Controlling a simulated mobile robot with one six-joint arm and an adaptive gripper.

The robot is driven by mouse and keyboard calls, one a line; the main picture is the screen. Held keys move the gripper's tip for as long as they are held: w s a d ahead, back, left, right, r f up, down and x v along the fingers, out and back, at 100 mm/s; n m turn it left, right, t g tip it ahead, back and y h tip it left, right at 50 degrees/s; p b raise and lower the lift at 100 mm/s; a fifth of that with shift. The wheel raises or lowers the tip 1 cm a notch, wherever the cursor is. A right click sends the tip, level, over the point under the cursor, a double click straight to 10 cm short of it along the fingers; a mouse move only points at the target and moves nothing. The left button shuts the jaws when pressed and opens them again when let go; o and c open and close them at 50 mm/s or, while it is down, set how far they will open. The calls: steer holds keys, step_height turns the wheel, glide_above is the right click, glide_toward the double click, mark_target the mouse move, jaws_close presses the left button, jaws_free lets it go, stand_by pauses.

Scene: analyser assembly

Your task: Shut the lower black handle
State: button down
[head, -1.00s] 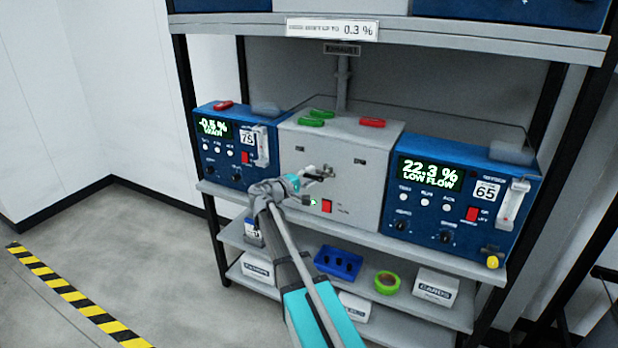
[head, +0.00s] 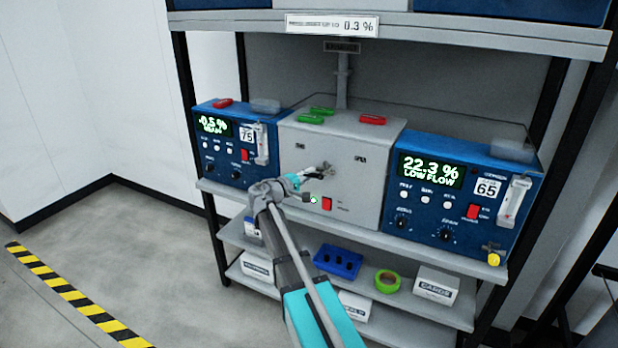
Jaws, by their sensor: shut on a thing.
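The grey box (head: 375,190) stands on the shelf between two blue analysers, with small fittings on its front. My gripper (head: 322,172) is at the left-middle of that front, shut on a small dark handle there. The handle is mostly hidden by the fingers, and I cannot tell which way it points.
The left analyser (head: 222,165) reads -0.5 %; the right analyser (head: 425,228) reads 22.3 % LOW FLOW. A red switch (head: 327,204) is close below my gripper. Green and red handles lie on the box. A blue tray (head: 338,262) and green tape (head: 387,281) are on the lower shelf.

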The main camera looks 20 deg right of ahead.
steer(key=s+f+n+t+b, duration=0.1)
steer(key=n+t+b, duration=0.2)
steer(key=n, duration=0.4)
steer(key=s+d+f+n+t+b, duration=0.1)
steer(key=n+t+b, duration=0.1)
steer(key=n, duration=0.5)
steer(key=s+d+f+n+t+b, duration=0.1)
steer(key=n+t+b, duration=0.2)
steer(key=n, duration=0.4)
steer(key=shift+s+d+f+t+b, duration=0.1)
steer(key=shift+d+f+t+b, duration=0.2)
steer(key=shift+b, duration=0.5)
steer(key=c, duration=0.6)
jaws_free()
steer(key=shift+a, duration=0.1)
